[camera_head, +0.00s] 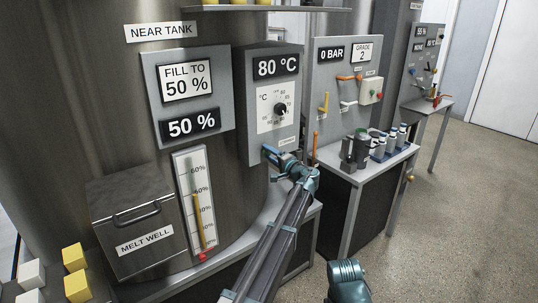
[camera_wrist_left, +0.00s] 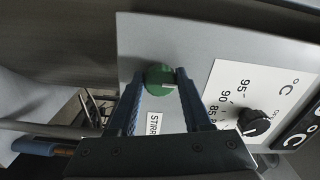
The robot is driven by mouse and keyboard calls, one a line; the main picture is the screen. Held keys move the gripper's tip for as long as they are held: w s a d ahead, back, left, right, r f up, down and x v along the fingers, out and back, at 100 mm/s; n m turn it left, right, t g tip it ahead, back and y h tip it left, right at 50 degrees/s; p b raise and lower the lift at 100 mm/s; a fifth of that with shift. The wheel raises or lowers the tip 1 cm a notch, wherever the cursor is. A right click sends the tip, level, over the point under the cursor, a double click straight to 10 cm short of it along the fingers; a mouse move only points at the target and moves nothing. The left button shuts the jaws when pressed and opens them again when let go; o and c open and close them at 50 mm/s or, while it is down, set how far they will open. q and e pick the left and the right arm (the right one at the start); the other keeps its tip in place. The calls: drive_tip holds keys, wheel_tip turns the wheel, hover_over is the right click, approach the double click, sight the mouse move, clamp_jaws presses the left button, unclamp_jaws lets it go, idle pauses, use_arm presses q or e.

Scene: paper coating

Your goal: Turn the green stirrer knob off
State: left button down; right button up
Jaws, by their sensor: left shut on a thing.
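The green stirrer knob (camera_wrist_left: 158,75) sits on the grey control panel and shows in the left wrist view, with a pale bar on it toward the lower right. My left gripper (camera_wrist_left: 163,83) has its two blue fingers on either side of the knob and is shut on it. In the head view my left gripper (camera_head: 271,154) is at the lower part of the 80 °C panel (camera_head: 257,136) and hides the knob. A label starting "STIRR" (camera_wrist_left: 154,122) is partly covered.
A black temperature dial (camera_head: 281,109) is above the gripper on the same panel. The melt well box (camera_head: 135,218) and a level gauge (camera_head: 181,161) stand to the left. A bench with grey canisters (camera_head: 355,150) is to the right. Open floor lies at the right.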

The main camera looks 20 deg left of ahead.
idle(0.3)
use_arm(q)
drive_tip(key=shift+c, duration=1.7)
unclamp_jaws()
drive_tip(key=v, duration=1.4)
drive_tip(key=shift+a+f, duration=0.1)
drive_tip(key=shift+a, duration=0.05)
drive_tip(key=s+a+f+n+g+h, duration=0.3)
drive_tip(key=s+a+f+g, duration=0.2)
drive_tip(key=s+a+f, duration=0.45)
drive_tip(key=s+d+f+n+g+h, duration=0.1)
drive_tip(key=s+f+g+h, duration=0.15)
drive_tip(key=s+f, duration=0.4)
drive_tip(key=s+d+f+n+g+h, duration=0.15)
drive_tip(key=s+f+h, duration=0.25)
drive_tip(key=s, duration=0.5)
drive_tip(key=s+d+f+g+h, duration=0.1)
drive_tip(key=s+d+f+h, duration=0.1)
drive_tip(key=s+d+h, duration=0.5)
drive_tip(key=s+d+r+m+g+y+p, duration=0.1)
drive_tip(key=s+d+r+m+y+p, duration=0.2)
drive_tip(key=s+d+r+p, duration=0.3)
drive_tip(key=s+d+m, duration=0.1)
drive_tip(key=d, duration=0.2)
drive_tip(key=shift+s+d+r, duration=0.2)
